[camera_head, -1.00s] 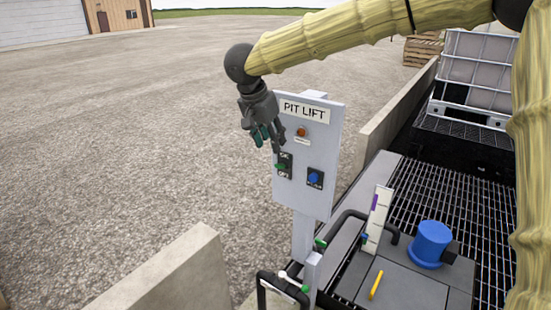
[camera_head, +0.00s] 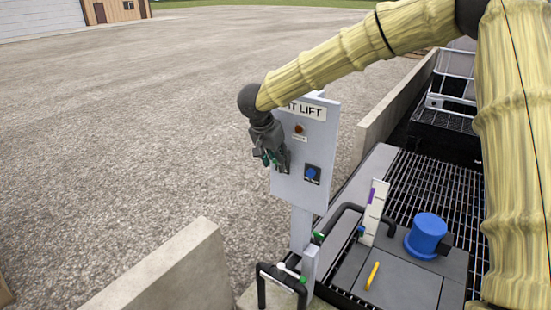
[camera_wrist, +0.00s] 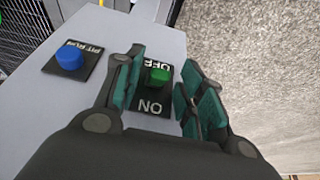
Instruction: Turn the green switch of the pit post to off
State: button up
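The pit post's grey panel (camera_head: 318,150) stands upright, with its PIT LIFT sign partly hidden by my arm in the head view. In the wrist view the green switch (camera_wrist: 158,76) sits on a black plate marked OFF and ON. My gripper (camera_head: 272,158) is in front of that plate and hides most of it in the head view. In the wrist view my gripper (camera_wrist: 160,92) is open, one finger on each side of the green switch, with gaps between fingers and switch.
A blue knob (camera_head: 311,173) marked PIT RUN is beside the green switch; it also shows in the wrist view (camera_wrist: 70,57). A red-orange lamp (camera_head: 299,129) is above. A concrete wall (camera_head: 175,270) and pipes with valves (camera_head: 285,275) are below. Open gravel lies left.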

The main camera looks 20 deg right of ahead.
jog(key=shift+s+r, duration=0.1)
jog(key=shift+s, duration=0.05)
jog(key=shift+c, duration=1)
grip_shut()
jog(key=shift+s+a+f+t+h, duration=0.2)
jog(key=shift+f+t+h, duration=0.15)
jog(key=shift+t+h, duration=0.25)
jog(key=shift+s+a+f+t+h+b, duration=0.1)
jog(key=shift+f+t+h+b, duration=0.4)
jog(key=shift+t+h+b, duration=0.5)
jog(key=shift+w+a+f+t+h+b, duration=0.1)
jog(key=shift+f+t+h+b, duration=0.5)
jog(key=shift+h+b, duration=0.6)
jog(key=shift+s+a+f+t+h+b, duration=0.1)
jog(key=shift+f+t+h+b, duration=0.3)
jog(key=shift+t+h+b, duration=0.7)
jog(key=shift+d, duration=0.1)
